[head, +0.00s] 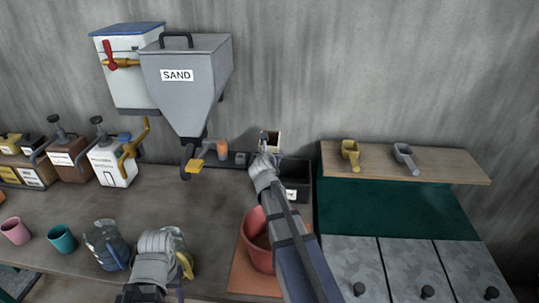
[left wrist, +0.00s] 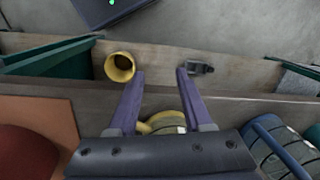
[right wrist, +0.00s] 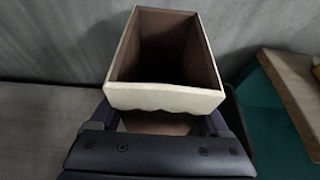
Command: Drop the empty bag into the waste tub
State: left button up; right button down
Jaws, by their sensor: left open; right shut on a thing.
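The empty bag (head: 273,142) is a small open box-like bag with a pale rim and brown inside. My right gripper (head: 267,154) is shut on it, at the back of the bench near the wall. In the right wrist view the bag (right wrist: 165,60) has its open mouth showing, and nothing is seen inside. The waste tub, which I take to be the dark labelled tub (head: 301,190), stands just right of and below my right gripper; its inside is partly hidden. My left gripper (left wrist: 157,85) is open and empty, over the front of the bench, beside a yellow-handled item (left wrist: 160,124).
A grey SAND hopper (head: 187,85) hangs on the wall left of the bag. A red bowl (head: 257,246) on an orange mat (head: 240,282) lies below my right arm. A wooden shelf (head: 440,165) with two scoops is right of the tub. Cups and a jar stand front left.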

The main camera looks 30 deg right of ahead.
pick_arm(q)
jog(key=shift+f+b, duration=0.55)
jog(key=shift+f, duration=0.1)
pick_arm(e)
jog(key=shift+f, duration=0.65)
grip_release()
pick_arm(q)
jog(key=shift+r, duration=0.1)
pick_arm(e)
jog(key=shift+r, duration=0.1)
